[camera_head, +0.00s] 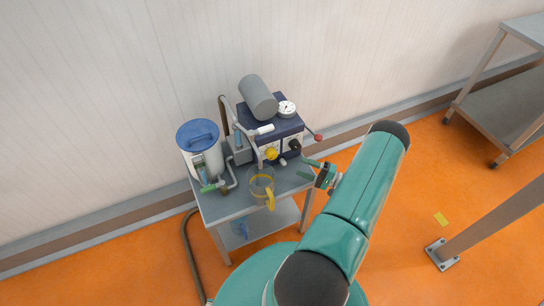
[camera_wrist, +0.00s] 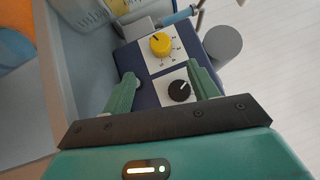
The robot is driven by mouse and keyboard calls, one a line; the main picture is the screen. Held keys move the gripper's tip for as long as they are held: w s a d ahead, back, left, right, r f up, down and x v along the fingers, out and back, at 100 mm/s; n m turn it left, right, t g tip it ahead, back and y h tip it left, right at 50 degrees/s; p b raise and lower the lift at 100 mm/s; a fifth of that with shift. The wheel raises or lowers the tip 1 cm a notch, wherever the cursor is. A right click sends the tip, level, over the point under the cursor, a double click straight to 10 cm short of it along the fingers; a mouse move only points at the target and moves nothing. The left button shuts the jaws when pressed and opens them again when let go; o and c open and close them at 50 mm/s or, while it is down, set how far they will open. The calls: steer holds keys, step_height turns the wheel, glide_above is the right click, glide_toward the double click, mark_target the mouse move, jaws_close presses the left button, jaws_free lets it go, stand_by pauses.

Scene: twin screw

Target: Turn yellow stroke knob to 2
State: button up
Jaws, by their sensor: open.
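The yellow stroke knob (camera_wrist: 160,44) sits on a white dial plate with black marks on the dark blue machine, ahead of my fingertips in the wrist view. Its dark pointer line shows, but the dial numbers are too small to read. In the head view the yellow knob (camera_head: 271,154) is on the machine's front. My gripper (camera_wrist: 160,82) is open and empty, with its green fingers apart, one on each side of the black knob (camera_wrist: 179,90) in the picture. I cannot tell whether they touch anything. In the head view my gripper (camera_head: 313,169) is just right of the machine.
The machine stands on a grey cart (camera_head: 222,206). A clear jug with a yellow handle (camera_head: 263,188) stands near the cart's front edge. A blue-lidded container (camera_head: 198,137) is at the left. A red-tipped lever (camera_head: 318,137) sticks out right. Open floor lies right of the cart.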

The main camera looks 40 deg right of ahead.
mark_target(275, 157)
steer(key=x, duration=1.2)
steer(key=c, duration=1)
steer(key=shift+a, duration=0.1)
